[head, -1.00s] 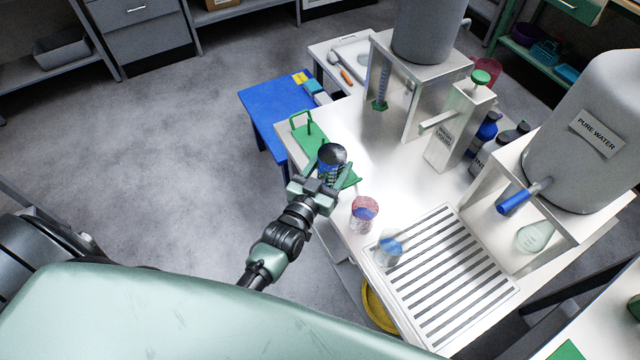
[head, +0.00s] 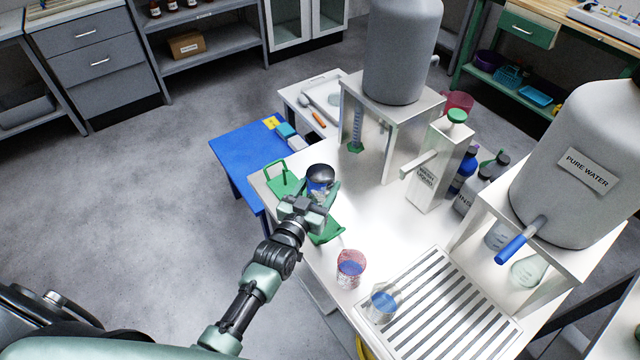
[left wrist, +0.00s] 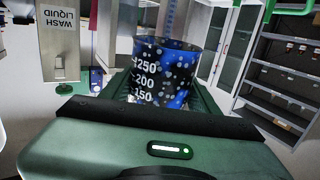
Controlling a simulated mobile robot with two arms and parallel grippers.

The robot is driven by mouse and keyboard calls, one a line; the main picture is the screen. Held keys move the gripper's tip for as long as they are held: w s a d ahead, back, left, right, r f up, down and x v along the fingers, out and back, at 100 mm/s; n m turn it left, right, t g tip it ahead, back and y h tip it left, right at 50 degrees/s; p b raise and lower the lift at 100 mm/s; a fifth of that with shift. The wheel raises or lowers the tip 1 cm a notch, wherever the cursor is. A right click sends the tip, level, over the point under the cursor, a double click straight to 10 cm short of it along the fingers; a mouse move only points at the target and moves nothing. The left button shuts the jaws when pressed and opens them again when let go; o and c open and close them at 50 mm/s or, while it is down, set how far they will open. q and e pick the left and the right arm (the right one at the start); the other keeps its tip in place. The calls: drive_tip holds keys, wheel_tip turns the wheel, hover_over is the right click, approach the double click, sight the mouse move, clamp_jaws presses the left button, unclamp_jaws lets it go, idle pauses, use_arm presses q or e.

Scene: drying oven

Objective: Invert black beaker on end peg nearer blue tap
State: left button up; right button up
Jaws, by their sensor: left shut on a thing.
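The black beaker (head: 320,180) is in my left gripper (head: 313,200), above the green handled carrier at the left end of the white table. In the left wrist view the beaker (left wrist: 165,75) looks dark, mottled with blue, with white volume marks reading upright and its rim up; the gripper's green fingers close on both its sides. The blue tap (head: 518,243) is on the grey pure water tank (head: 575,160) at the right. I cannot make out any pegs clearly. My right gripper is out of view.
The green carrier (head: 277,172) lies below the beaker. A pink beaker (head: 350,268) and a clear beaker with blue (head: 381,302) stand near the slatted drain (head: 440,295). The wash liquid dispenser (head: 440,165), bottles and tank stands line the table's far side.

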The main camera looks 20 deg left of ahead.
use_arm(q)
drive_tip(key=shift+f+b, duration=1.3)
drive_tip(key=shift+f, duration=0.6)
wheel_tip(320, 180, down, 3)
drive_tip(key=b, duration=0.2)
drive_tip(key=shift+f+b, duration=0.15)
drive_tip(key=shift+b, duration=0.15)
wheel_tip(320, 180, down, 4)
drive_tip(key=b, duration=0.3)
drive_tip(key=shift+f, duration=0.25)
drive_tip(key=shift+f+b, duration=0.4)
drive_tip(key=shift+b, duration=0.15)
drive_tip(key=shift+f, duration=0.2)
drive_tip(key=o, duration=1.6)
drive_tip(key=shift+s, duration=0.15)
